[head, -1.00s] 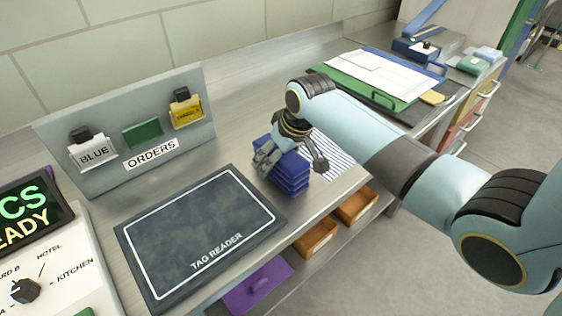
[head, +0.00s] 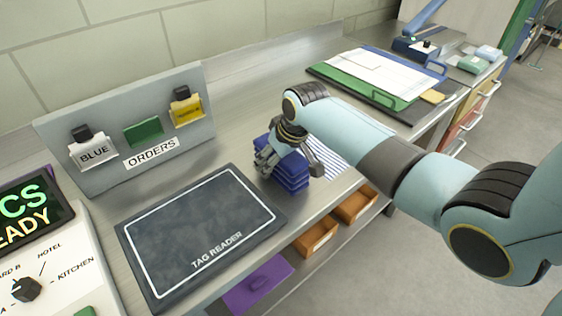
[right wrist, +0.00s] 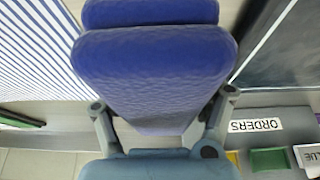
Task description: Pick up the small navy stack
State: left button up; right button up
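The small navy stack (head: 290,177) of flat folded pieces stands on the steel counter, right of the tag reader. My right gripper (head: 291,166) is over it from above, its fingers spread wide to either side of the stack. The stack appears to rest on the counter. My left gripper is not in view.
The dark tag reader mat (head: 200,235) lies left of the stack. The orders board (head: 135,130) stands at the back left. Orange bins (head: 316,236) sit below the counter's front edge. Green and blue clipboards (head: 375,75) lie farther right.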

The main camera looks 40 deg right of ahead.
jog(key=c, duration=0.6)
jog(key=shift+c, duration=0.2)
